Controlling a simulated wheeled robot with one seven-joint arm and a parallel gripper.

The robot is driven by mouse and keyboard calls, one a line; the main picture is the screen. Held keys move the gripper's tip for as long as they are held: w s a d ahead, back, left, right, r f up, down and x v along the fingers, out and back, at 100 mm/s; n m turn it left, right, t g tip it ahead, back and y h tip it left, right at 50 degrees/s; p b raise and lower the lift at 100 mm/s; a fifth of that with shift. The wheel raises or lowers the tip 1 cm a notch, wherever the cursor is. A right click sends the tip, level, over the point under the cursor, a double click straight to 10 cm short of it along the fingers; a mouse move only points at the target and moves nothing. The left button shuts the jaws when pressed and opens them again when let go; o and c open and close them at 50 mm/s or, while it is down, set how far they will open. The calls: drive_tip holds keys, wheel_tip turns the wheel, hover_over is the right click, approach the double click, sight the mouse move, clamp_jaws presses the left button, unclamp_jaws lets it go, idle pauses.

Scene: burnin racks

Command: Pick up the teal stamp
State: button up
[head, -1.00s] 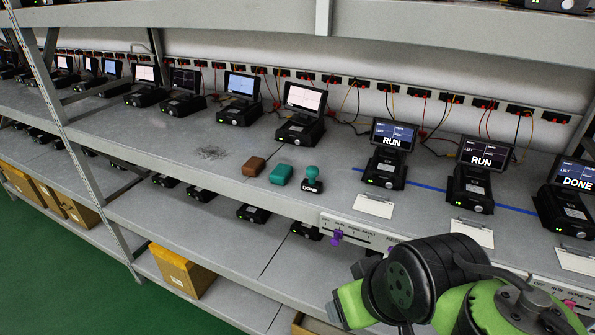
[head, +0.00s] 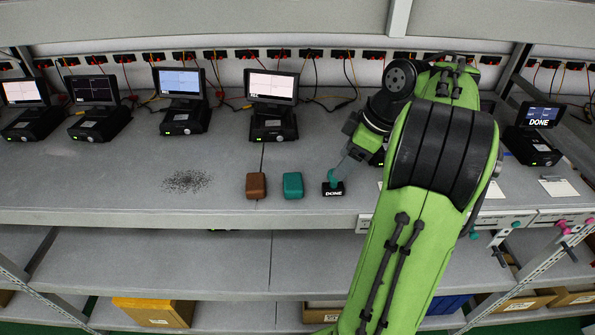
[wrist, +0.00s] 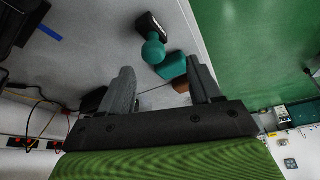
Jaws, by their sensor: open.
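The teal stamp (head: 333,178) stands upright on the shelf, with a round teal knob and a black base marked DONE. In the wrist view its knob (wrist: 153,51) shows just past the fingertips, between their lines, and apart from both fingers. My gripper (head: 344,168) is open and close to the stamp's handle, coming from the upper right; in the wrist view its two fingers (wrist: 160,68) are spread with nothing held.
A teal case (head: 293,185) and a brown case (head: 256,186) lie left of the stamp. Devices with screens (head: 272,105) line the shelf's back. My arm hides part of the right side. The shelf's front edge (head: 180,216) is close; a dark speckled patch (head: 187,181) lies left.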

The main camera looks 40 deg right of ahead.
drive_tip(key=shift+w+d+f, duration=0.1)
drive_tip(key=shift+d+f, duration=0.05)
drive_tip(key=shift+f, duration=0.05)
drive_tip(key=b+x, duration=0.1)
drive_tip(key=x, duration=0.1)
drive_tip(key=b+x, duration=0.2)
drive_tip(key=x, duration=0.1)
drive_tip(key=b+x, duration=0.1)
drive_tip(key=x, duration=0.1)
drive_tip(key=shift+w+d+f, duration=0.15)
drive_tip(key=shift+d+f, duration=0.05)
drive_tip(key=shift+d+r, duration=0.1)
drive_tip(key=shift+c, duration=0.5)
drive_tip(key=c, duration=1)
drive_tip(key=shift+r, duration=0.1)
wheel_tip(320, 180, up, 4)
drive_tip(key=shift+r+p, duration=0.1)
drive_tip(key=shift+p, duration=1.15)
drive_tip(key=s+d, duration=0.3)
drive_tip(key=s, duration=0.2)
drive_tip(key=s+d+p, duration=0.1)
drive_tip(key=s+d, duration=0.3)
drive_tip(key=s, duration=0.1)
drive_tip(key=s+d+p, duration=0.1)
drive_tip(key=s+d, duration=0.2)
drive_tip(key=s, duration=0.1)
drive_tip(key=shift+s+d+f, duration=0.25)
drive_tip(key=shift+s+f, duration=0.15)
